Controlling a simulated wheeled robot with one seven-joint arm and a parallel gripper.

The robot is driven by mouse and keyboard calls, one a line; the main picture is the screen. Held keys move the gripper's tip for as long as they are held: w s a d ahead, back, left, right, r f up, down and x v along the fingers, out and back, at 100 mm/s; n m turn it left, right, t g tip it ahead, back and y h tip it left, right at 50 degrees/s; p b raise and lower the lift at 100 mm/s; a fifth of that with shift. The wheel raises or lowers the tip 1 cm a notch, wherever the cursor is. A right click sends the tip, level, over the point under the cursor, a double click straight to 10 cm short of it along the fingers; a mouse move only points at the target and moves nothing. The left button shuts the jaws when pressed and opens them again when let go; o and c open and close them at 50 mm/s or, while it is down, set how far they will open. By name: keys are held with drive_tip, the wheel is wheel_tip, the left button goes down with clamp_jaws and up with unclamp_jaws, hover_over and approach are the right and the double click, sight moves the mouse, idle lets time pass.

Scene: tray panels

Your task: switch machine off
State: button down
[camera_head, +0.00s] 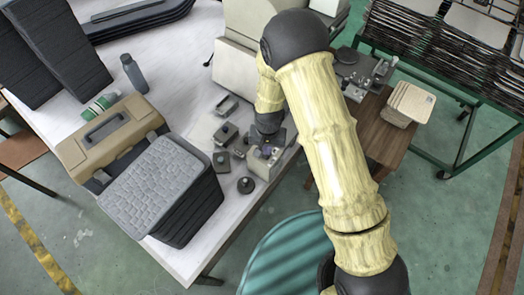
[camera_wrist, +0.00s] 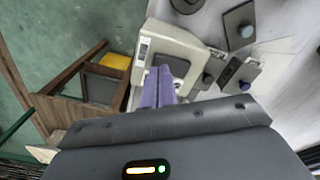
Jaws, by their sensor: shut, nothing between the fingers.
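A small beige machine (camera_head: 264,167) stands at the near right edge of the white table in the head view. It also shows in the wrist view (camera_wrist: 190,44), with a pale label and a grey recessed face beside my fingers. My gripper (camera_head: 267,149) is right at the machine. In the wrist view its purple fingers (camera_wrist: 159,70) are together, with nothing between them, and overlap the machine's face. I cannot tell whether they touch it. The fingers and wrist hide part of the face, and I cannot make out the switch's position.
Small plates with knobs (camera_head: 224,134) and a round dark knob (camera_head: 246,185) lie close left of the machine. A tan toolbox (camera_head: 108,140) and a stack of grey trays (camera_head: 165,190) are further left. A wooden stand (camera_wrist: 75,82) is beside the table. Green floor lies beyond the edge.

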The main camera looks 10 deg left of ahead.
drive_tip(key=shift+f+b, duration=0.4)
drive_tip(key=shift+f, duration=0.2)
idle(0.3)
drive_tip(key=shift+r, duration=0.1)
drive_tip(key=shift+r+p, duration=2.45)
drive_tip(key=shift+r, duration=1)
